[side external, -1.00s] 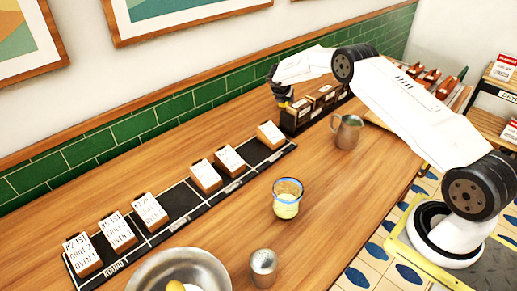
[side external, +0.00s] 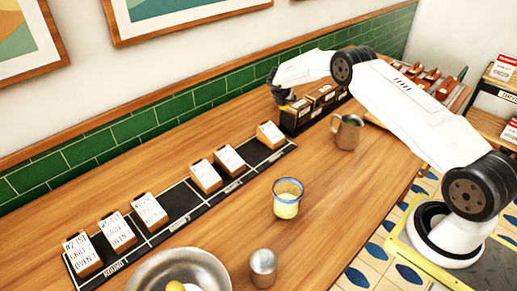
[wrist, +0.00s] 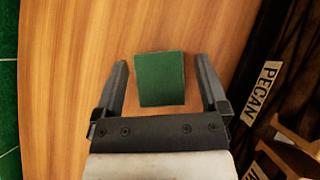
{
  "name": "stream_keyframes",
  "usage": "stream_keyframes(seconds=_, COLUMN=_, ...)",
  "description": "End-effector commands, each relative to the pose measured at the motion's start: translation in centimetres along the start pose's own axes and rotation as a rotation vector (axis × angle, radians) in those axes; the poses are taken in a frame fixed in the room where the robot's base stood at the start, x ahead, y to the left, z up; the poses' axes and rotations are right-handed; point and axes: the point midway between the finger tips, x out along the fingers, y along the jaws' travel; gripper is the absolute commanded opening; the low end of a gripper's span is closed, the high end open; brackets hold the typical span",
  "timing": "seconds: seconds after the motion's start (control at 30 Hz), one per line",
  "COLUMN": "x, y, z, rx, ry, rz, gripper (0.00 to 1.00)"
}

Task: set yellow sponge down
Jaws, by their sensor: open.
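A square block with a green face (wrist: 161,79) lies between my gripper's fingers in the wrist view, with wood table around it. No yellow shows on it there, so I cannot tell if this green face belongs to the yellow sponge. My gripper (wrist: 160,64) is open, with a gap between each finger and the block. In the side view my gripper (side external: 284,98) is low at the back of the table, left of the dark boxes, and the block cannot be made out.
Dark labelled boxes (side external: 302,117) stand close right of my gripper; one reads PECAN (wrist: 262,92). A metal pitcher (side external: 347,132), a glass (side external: 287,198), a metal cup (side external: 263,268), a bowl (side external: 165,262) and a ticket rail (side external: 177,200) are on the table. The green-tiled wall (side external: 130,127) is behind.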

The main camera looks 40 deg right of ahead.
Motion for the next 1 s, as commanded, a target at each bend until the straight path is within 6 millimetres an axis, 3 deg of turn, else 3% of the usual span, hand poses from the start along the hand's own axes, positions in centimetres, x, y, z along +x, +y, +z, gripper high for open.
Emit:
stream_keyframes(seconds=0.37, x=-1.6, y=0.1, z=0.3, rx=0.0, ry=-0.001, rz=0.001, gripper=0.93)
stream_keyframes(seconds=1.0, x=-9.1, y=0.1, z=0.2, rx=-0.001, ry=0.0, rz=0.001, gripper=0.93)
